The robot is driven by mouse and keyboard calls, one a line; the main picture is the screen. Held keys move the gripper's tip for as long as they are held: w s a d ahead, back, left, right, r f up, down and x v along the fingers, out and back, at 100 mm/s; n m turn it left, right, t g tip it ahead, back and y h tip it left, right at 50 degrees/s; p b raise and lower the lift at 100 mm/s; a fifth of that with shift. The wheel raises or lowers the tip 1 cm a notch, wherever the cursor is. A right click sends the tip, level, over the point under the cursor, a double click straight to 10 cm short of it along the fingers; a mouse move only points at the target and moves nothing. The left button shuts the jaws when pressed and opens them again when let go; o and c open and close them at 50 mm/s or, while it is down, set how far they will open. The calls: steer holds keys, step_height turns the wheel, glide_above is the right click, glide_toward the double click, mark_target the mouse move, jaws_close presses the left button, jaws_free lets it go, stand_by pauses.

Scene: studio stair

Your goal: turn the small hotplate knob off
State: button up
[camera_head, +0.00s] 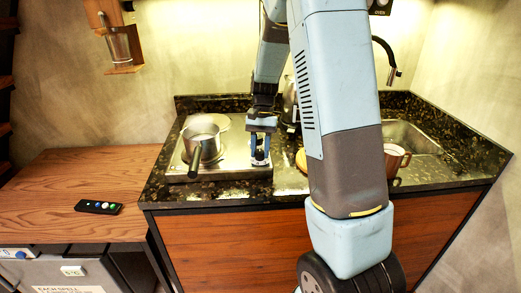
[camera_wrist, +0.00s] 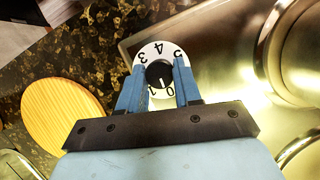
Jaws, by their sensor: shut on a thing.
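The pointer mark on the knob lies close to the 0 and 1. My gripper (camera_wrist: 158,80) has its two blue fingers shut on the knob, one on each side. In the head view my gripper (camera_head: 260,157) reaches down at the right front of the steel hotplate (camera_head: 230,165); the knob is hidden there by the fingers.
A pot (camera_head: 204,140) stands on the hotplate, its handle pointing forward. A round wooden board (camera_wrist: 62,115) lies beside the hotplate. A mug (camera_head: 396,158) stands near the sink (camera_head: 410,137). A remote (camera_head: 98,207) lies on the wooden counter (camera_head: 85,180), which is otherwise clear.

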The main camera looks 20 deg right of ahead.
steer(key=shift+w+r+n, duration=0.1)
steer(key=shift+w+n, duration=0.05)
steer(key=shift+n, duration=0.25)
steer(key=o, duration=1)
steer(key=shift+o, duration=0.2)
steer(key=v, duration=1.3)
steer(key=shift+r, duration=0.25)
steer(key=shift+w, duration=0.1)
